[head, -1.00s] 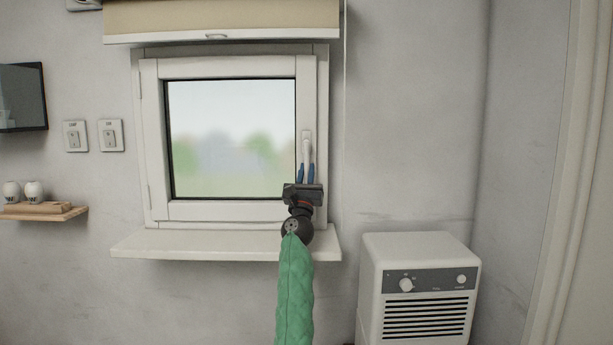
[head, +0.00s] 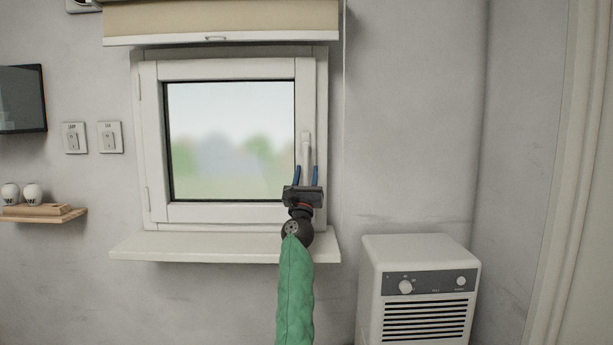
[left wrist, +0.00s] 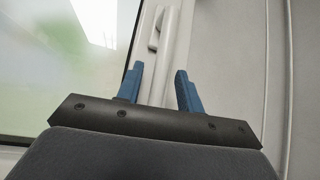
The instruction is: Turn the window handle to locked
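The window handle (head: 306,146) is a white lever on the right side of the closed window's frame. It hangs straight down from its base plate. In the left wrist view, the handle (left wrist: 170,45) rises between and beyond the two blue fingers. My left gripper (head: 306,169) is open at the lower end of the handle, one finger on each side, with visible gaps. The left wrist view shows the open gripper (left wrist: 160,70) too. The handle's lower end is partly hidden by the gripper. My right gripper is not in view.
A window sill (head: 200,246) juts out below the window, under my gripper. A rolled blind (head: 220,18) hangs above. A white heater-like unit (head: 420,250) stands at the lower right. Two wall switches (head: 75,138) and a small shelf (head: 50,216) are at the left.

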